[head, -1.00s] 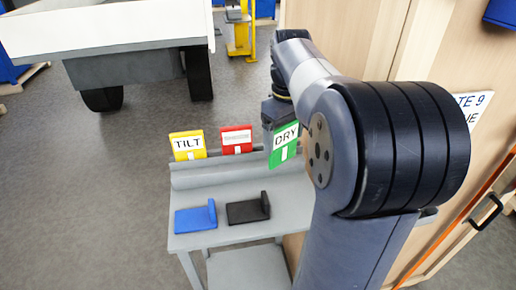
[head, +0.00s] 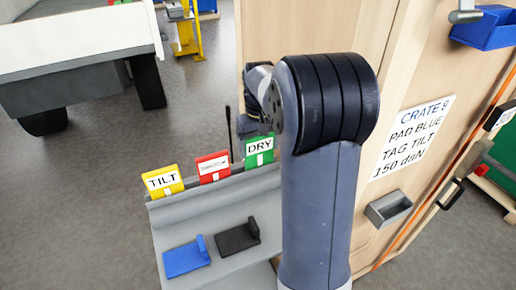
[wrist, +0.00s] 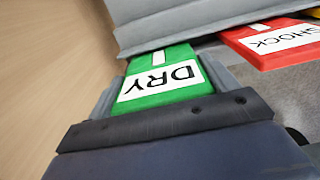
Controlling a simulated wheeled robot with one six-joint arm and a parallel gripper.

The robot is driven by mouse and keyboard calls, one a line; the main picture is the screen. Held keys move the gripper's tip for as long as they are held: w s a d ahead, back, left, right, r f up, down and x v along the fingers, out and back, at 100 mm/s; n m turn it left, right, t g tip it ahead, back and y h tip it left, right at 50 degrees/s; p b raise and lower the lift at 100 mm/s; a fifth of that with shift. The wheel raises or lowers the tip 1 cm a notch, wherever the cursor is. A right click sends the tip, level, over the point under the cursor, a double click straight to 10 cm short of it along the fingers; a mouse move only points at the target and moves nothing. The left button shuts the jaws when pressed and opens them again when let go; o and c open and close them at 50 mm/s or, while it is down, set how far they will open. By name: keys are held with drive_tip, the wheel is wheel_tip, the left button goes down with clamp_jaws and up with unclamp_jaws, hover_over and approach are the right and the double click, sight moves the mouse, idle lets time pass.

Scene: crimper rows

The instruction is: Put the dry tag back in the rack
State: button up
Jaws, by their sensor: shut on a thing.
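The green DRY tag (head: 260,152) stands at the right end of the grey rack (head: 172,212), in line with the yellow TILT tag (head: 163,182) and the red tag (head: 213,166). My gripper (head: 253,130) is shut on the DRY tag from above, partly hidden behind my arm. In the wrist view the DRY tag (wrist: 165,82) sits between the fingers of my gripper (wrist: 160,90), its far edge against the rack (wrist: 175,25). I cannot tell whether it is fully seated. The red tag there reads SHOCK (wrist: 280,42).
A blue pad (head: 186,259) and a black pad (head: 238,238) lie on the shelf in front of the tags. A wooden crate (head: 300,30) with a printed label (head: 415,132) stands close on the right. A white truck-like body (head: 75,35) is at the far left.

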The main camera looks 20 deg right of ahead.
drive_tip(key=shift+f, duration=0.8)
drive_tip(key=shift+f, duration=0.2)
drive_tip(key=o, duration=1)
drive_tip(key=shift+r, duration=0.15)
wheel_tip(320, 180, up, 12)
drive_tip(key=shift+r+b, duration=0.1)
drive_tip(key=shift+b, duration=0.3)
